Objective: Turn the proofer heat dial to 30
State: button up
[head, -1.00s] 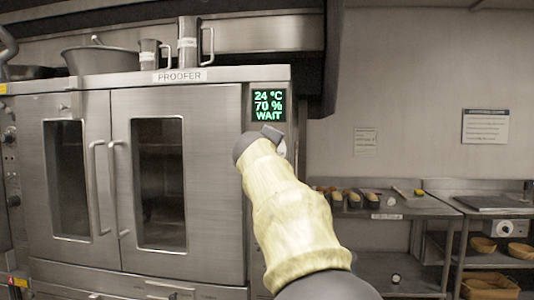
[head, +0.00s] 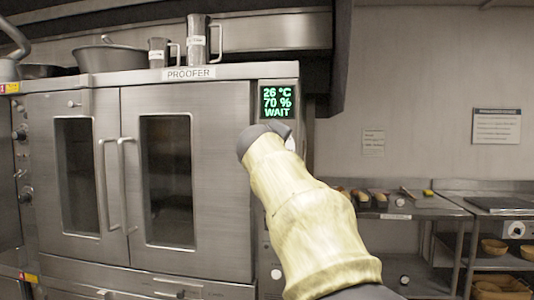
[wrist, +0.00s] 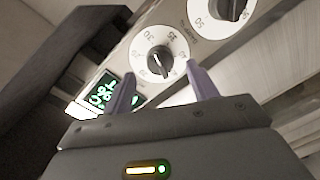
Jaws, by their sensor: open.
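The proofer (head: 190,95) is a steel double-door cabinet. Its display (head: 277,101) reads 26 °C, 70 % and WAIT, and it also shows in the wrist view (wrist: 104,90). The heat dial (wrist: 148,42) shows in the wrist view as a white disc with a black knob and numbers including 30 and 35. The exact number at its pointer is hard to read. My gripper (wrist: 158,70) is open, with one finger toward each side of the dial's near edge. I cannot tell whether they touch it. In the head view my arm hides the dial.
A second white dial (wrist: 221,8) marked 50 is beside the heat dial. Metal jugs (head: 197,40) and a bowl (head: 108,58) stand on top of the proofer. At right are a steel table (head: 400,206) with food and a shelf with baskets (head: 494,246).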

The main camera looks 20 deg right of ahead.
jog(key=f+b+v, duration=0.1)
jog(key=b+v, duration=0.1)
jog(key=v, duration=1.2)
jog(key=shift+r+b, duration=0.4)
jog(key=shift+r, duration=0.05)
jog(key=w+a+f+g+y, duration=0.2)
jog(key=f+g+y, duration=0.1)
jog(key=f, duration=1.2)
jog(key=w+a+f+g+y, duration=0.2)
jog(key=w+a+f+y, duration=0.1)
jog(key=f, duration=1.1)
jog(key=s+a+f+m+g+y, duration=0.1)
jog(key=s+f+m+g, duration=0.1)
jog(key=s+f, duration=0.6)
jog(key=s+a+f+m+g+y, duration=0.1)
jog(key=s+f+m+g, duration=0.2)
jog(key=f, duration=0.8)
jog(key=s+a+f+m+g+y, duration=0.1)
jog(key=s+f+g, duration=0.1)
jog(key=s+f, duration=0.65)
notch_tip(320, 180, up, 22)
jog(key=w+p, duration=0.2)
jog(key=p, duration=2.1)
jog(key=shift+a, duration=0.25)
